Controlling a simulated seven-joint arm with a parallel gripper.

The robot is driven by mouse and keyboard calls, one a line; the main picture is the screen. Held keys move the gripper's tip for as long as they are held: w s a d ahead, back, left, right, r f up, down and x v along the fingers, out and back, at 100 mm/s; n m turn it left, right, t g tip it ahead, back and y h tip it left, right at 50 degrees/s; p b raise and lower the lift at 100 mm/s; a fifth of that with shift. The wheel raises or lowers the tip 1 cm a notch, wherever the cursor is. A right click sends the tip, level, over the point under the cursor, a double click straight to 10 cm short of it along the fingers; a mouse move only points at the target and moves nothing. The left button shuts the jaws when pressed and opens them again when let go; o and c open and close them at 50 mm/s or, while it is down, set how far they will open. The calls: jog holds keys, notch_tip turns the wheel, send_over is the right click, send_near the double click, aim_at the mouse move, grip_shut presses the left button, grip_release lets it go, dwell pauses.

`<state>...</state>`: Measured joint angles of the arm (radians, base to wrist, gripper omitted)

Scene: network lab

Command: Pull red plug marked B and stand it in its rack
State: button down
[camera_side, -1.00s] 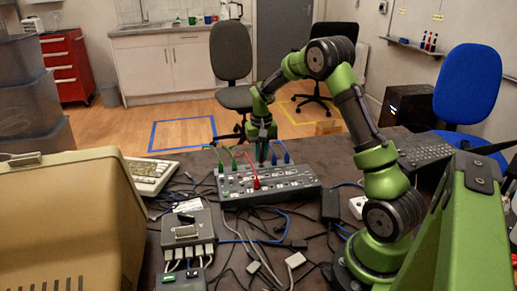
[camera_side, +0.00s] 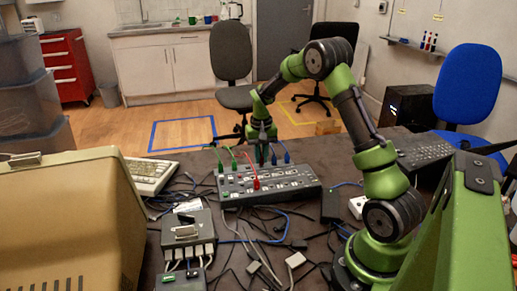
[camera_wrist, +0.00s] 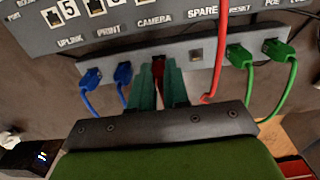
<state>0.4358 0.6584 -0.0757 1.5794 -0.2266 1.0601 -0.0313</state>
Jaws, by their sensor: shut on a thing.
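In the wrist view my gripper (camera_wrist: 158,92) is shut on a red plug (camera_wrist: 158,68), of which a narrow part shows between the green fingers. It is at the pale rack strip (camera_wrist: 110,57), between the blue plugs and an empty square hole; the fingers hide whether the plug is seated. In the side view my gripper (camera_side: 262,158) is at the back edge of the grey panel (camera_side: 300,180). Another red plug (camera_side: 256,184) stands on the panel with a red cable arching back. No letter B is readable on either.
Blue plugs (camera_wrist: 122,74) stand left of my fingers. A red cable (camera_wrist: 218,60) and green plugs (camera_wrist: 240,56) are to the right, the cable close by. Loose cables and a grey box (camera_side: 187,235) lie in front of the panel.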

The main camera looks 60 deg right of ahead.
jog(key=shift+f, duration=0.3)
dwell(0.4)
jog(key=c, duration=1)
grip_release()
jog(key=shift+c, duration=0.2)
notch_tip(320, 180, up, 17)
jog(key=s+a+r+n+t+y, duration=0.1)
jog(key=s+a+n+t, duration=0.1)
jog(key=s+a, duration=0.7)
jog(key=s+a+r+n+t+y, duration=0.1)
jog(key=s+a+r+n+t, duration=0.1)
jog(key=s+a+t, duration=0.3)
jog(key=s+a+n, duration=0.1)
jog(key=s+a, duration=0.3)
jog(key=a, duration=0.7)
jog(key=shift+a+r, duration=0.25)
jog(key=shift+r, duration=0.05)
